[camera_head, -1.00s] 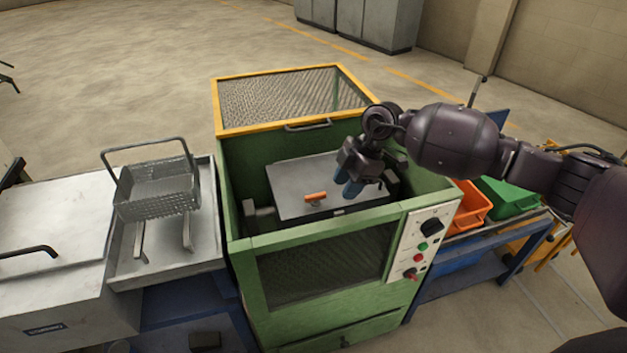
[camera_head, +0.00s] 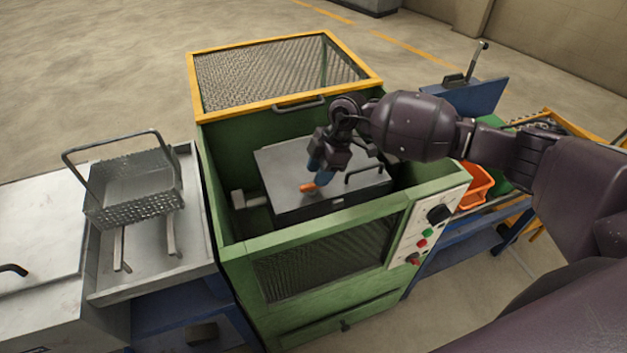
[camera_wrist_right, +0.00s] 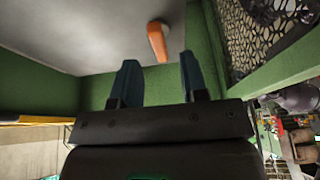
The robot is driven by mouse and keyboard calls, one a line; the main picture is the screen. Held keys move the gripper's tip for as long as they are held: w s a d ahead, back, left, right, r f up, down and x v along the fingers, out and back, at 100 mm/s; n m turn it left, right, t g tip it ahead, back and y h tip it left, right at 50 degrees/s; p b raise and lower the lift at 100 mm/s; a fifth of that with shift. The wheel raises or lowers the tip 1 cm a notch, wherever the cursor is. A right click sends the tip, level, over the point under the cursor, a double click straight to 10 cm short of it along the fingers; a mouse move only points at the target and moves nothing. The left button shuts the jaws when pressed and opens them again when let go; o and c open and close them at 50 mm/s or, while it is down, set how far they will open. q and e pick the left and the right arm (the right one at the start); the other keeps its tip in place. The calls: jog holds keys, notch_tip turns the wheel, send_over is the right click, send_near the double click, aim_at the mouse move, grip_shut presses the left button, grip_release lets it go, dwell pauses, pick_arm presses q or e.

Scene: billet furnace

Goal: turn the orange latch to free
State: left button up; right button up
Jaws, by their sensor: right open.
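The orange latch (camera_head: 308,187) sits on the grey lid (camera_head: 285,165) inside the green furnace housing. In the right wrist view the latch (camera_wrist_right: 157,41) lies just beyond and between my right gripper's two fingertips, with the lid (camera_wrist_right: 90,25) around it. My right gripper (camera_head: 318,168) reaches over the lid and hides part of the latch in the head view. In the wrist view its blue fingers (camera_wrist_right: 158,75) are apart with nothing between them, and I see no contact with the latch. My left gripper is not in view.
The green housing (camera_head: 230,255) has tall walls around the lid, and a yellow-framed mesh cover (camera_head: 285,75) stands raised behind. A control panel (camera_head: 425,230) is at front right. A wire basket (camera_head: 135,190) stands on the left tray. An orange bin (camera_head: 475,187) is at right.

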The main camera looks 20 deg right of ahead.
aim_at(312, 186)
jog(key=shift+x, duration=1.65)
jog(key=shift+w, duration=0.1)
jog(key=shift+c, duration=0.3)
grip_shut()
